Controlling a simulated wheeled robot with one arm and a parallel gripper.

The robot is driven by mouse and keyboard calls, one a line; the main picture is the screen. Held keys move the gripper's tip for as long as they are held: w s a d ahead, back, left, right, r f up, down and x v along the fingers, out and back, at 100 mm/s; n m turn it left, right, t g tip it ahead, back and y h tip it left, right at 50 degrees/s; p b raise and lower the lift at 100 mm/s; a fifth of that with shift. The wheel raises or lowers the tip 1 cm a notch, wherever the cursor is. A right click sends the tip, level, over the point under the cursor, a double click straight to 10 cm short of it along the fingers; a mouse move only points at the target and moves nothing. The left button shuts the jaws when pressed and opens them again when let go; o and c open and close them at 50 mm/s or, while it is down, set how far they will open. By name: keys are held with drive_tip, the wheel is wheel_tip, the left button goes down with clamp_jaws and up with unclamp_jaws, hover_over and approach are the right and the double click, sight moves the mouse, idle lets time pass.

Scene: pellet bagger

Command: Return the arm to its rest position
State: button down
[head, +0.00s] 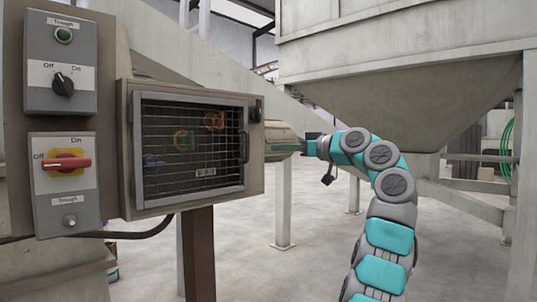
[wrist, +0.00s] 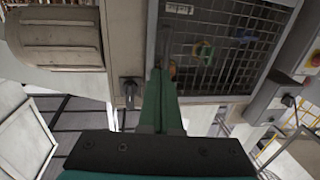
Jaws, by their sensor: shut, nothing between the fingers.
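My arm, teal and grey, rises at the right of the head view and bends left at the top. My gripper (head: 284,148) points left, close to the right side of a mesh-fronted cabinet (head: 253,185). In the wrist view its green fingers (wrist: 160,74) are together with nothing between them. Their tips overlap the edge of the mesh door (wrist: 232,50) in the picture; I cannot tell whether they touch it. The door looks closed in the head view, with a dark handle (head: 245,147) on its right side.
A control box with a red-handled switch (head: 68,162) and another with a black knob (head: 64,84) are at the left. A large hopper (head: 400,100) hangs behind my arm, with support legs (head: 283,205) below. Open floor (head: 310,265) lies between the cabinet post and my arm.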

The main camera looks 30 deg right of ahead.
drive_tip(key=v, duration=0.6)
drive_tip(key=shift+d, duration=0.2)
drive_tip(key=shift+w+a, duration=0.1)
drive_tip(key=shift+w, duration=0.05)
